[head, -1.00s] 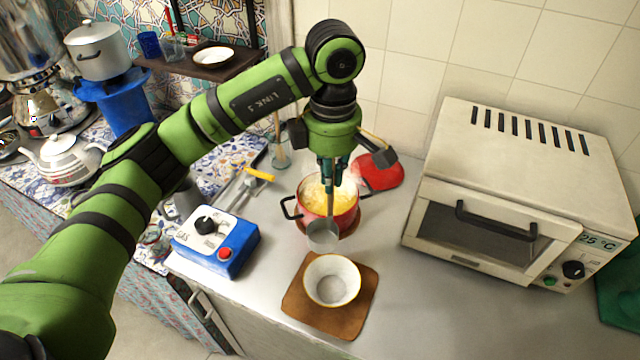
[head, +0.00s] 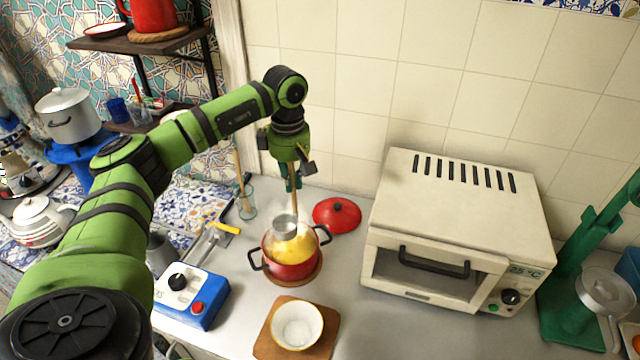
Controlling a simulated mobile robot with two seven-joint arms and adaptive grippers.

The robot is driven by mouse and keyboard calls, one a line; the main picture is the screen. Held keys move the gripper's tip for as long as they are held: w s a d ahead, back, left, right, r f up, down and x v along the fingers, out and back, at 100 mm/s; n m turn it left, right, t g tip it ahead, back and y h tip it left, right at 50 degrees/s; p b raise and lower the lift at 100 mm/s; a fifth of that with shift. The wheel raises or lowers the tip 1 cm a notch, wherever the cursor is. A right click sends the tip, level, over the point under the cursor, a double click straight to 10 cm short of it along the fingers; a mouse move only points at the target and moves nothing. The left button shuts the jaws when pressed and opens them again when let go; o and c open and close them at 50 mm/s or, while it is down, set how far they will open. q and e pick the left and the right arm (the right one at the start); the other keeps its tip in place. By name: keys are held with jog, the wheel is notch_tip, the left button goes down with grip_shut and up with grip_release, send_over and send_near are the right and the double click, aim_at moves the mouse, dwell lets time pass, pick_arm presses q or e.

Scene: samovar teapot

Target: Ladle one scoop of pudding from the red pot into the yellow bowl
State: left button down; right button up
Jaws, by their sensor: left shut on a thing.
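The red pot (head: 290,270) stands on a round brown mat on the counter, with yellow pudding (head: 288,250) inside. My left gripper (head: 293,187) is above the pot, shut on the wooden handle of a ladle. The metal ladle bowl (head: 285,227) hangs over the pot's far part, just above or at the pudding; I cannot tell whether it touches or what it holds. The yellow bowl (head: 297,325) sits in front of the pot on a square brown board (head: 262,345); its inside looks pale and empty. My right gripper is not in view.
A red lid (head: 337,215) lies behind the pot to the right. A white toaster oven (head: 455,235) stands at right. A blue and white gas box (head: 190,297) and a glass (head: 246,205) are at left. Counter between bowl and oven is clear.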

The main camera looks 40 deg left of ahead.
aim_at(294, 210)
pick_arm(q)
jog(key=shift+a+f+b, duration=0.2)
jog(key=shift+f+b, duration=0.75)
jog(key=shift+f, duration=0.25)
jog(key=shift+f+b, duration=0.65)
jog(key=shift+f, duration=0.2)
jog(key=shift+f+b, duration=2.45)
jog(key=shift+f, duration=1.2)
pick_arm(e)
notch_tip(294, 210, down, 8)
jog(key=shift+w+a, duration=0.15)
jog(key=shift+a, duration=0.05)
pick_arm(q)
jog(key=shift+d+r, duration=0.1)
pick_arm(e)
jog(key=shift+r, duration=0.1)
pick_arm(q)
jog(key=shift+r+p, duration=4.1)
jog(key=shift+r, duration=1.45)
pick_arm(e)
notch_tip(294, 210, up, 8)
pick_arm(q)
jog(key=shift+f, duration=0.1)
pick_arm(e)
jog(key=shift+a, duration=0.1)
